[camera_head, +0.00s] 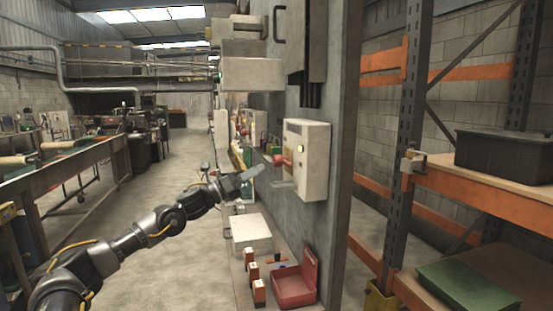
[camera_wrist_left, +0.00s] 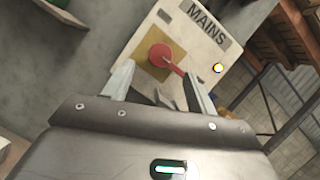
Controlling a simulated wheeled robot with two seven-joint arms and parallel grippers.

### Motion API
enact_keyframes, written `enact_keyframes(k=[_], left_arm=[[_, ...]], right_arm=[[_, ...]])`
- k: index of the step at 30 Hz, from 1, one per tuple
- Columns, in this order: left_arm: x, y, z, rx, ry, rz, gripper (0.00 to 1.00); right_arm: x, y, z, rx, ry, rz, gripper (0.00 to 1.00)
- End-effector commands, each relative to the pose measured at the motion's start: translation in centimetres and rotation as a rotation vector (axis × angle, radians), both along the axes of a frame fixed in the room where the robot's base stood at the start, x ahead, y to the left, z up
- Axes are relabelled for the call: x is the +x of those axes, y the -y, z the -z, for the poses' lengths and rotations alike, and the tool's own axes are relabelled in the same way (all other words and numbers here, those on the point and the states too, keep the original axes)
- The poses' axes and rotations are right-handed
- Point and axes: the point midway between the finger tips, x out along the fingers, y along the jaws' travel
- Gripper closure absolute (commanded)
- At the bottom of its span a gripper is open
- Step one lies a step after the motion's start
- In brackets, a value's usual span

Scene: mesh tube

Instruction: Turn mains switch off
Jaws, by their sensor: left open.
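The mains switch box (camera_head: 307,158) is a pale box fixed to the grey wall panel. In the left wrist view the box (camera_wrist_left: 197,28) carries the word MAINS, a yellow square plate and a small round light. Its red rotary handle (camera_wrist_left: 162,55) sits on the yellow plate, and the handle (camera_head: 281,161) also shows in the head view. My left gripper (camera_head: 258,171) is open in front of the box. In the left wrist view its fingers (camera_wrist_left: 158,82) stand to either side of the handle's lower part; I cannot tell whether they touch it. My right gripper is not in view.
Below the box are an open red case (camera_head: 294,288), several small red-orange items (camera_head: 258,291) and a pale box (camera_head: 252,232). An orange shelving rack (camera_head: 480,190) with a dark crate (camera_head: 503,153) stands at the right. The aisle floor (camera_head: 165,175) at the left is clear.

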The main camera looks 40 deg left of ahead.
Motion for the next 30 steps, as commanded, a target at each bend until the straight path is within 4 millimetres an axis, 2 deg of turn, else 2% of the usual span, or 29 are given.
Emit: enact_keyframes(k=[1, 6, 12, 15, 27, 30], left_arm=[[0.6, 0.3, -1.0, -0.004, 0.005, 0.001, 0.43], [3.2, 1.5, -2.0, -0.004, 0.003, 0.001, 0.43], [5.8, 2.7, -2.8, -0.001, 0.001, 0.001, 0.43], [6.6, 3.0, -2.9, -0.001, 0.001, 0.0, 0.43], [7.1, 3.3, -2.9, 0.002, -0.001, 0.001, 0.43], [7.1, 3.2, -2.9, 0.002, -0.001, 0.001, 0.56]], right_arm=[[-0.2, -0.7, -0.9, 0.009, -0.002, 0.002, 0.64], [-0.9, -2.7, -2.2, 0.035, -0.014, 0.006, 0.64], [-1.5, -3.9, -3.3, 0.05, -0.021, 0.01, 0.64], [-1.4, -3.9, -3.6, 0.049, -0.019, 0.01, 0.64], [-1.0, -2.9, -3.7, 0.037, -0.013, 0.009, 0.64], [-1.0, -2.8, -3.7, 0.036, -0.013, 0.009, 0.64]])
